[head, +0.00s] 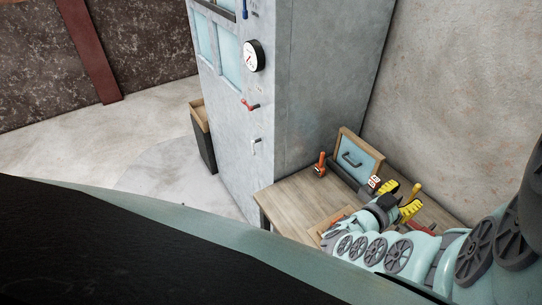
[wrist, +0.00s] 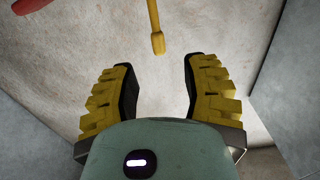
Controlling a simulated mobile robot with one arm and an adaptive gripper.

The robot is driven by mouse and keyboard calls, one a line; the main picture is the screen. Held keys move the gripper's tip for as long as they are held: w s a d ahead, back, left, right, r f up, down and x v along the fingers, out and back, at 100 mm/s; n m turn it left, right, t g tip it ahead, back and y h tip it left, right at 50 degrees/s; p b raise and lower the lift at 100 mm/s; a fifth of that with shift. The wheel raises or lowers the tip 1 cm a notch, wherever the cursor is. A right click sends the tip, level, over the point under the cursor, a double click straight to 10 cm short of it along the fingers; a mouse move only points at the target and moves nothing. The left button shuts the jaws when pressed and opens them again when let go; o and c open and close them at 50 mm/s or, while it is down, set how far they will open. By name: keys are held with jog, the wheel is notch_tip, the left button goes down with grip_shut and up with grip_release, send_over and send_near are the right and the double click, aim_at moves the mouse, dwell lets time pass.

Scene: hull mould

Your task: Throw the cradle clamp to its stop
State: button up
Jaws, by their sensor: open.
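A yellow lever (wrist: 155,30) with a thicker rounded end hangs into the top middle of the wrist view. Its end lies between the lines of my two fingers, ahead of the tips, and nothing touches it. In the head view a yellow handle (head: 416,189) stands up just beside my gripper (head: 399,199). My gripper has yellow ribbed fingers with dark inner pads; in the wrist view (wrist: 160,75) they are wide apart and empty. I cannot tell for certain which handle belongs to the cradle clamp; its base is hidden.
A wooden bench (head: 290,200) is under my gripper. An orange-red handle (head: 320,165) stands on it, near a framed pale-blue panel (head: 357,158) with a dark handle. A tall grey cabinet (head: 265,110) with a gauge (head: 254,56) stands left. A red part (wrist: 30,5) shows in the wrist view.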

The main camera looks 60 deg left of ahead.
aim_at(416, 187)
jog(key=w+b, duration=0.1)
jog(key=w, duration=0.5)
jog(key=shift+w+d+b, duration=0.2)
jog(key=shift+w+b, duration=0.05)
jog(key=shift+b, duration=0.1)
grip_shut()
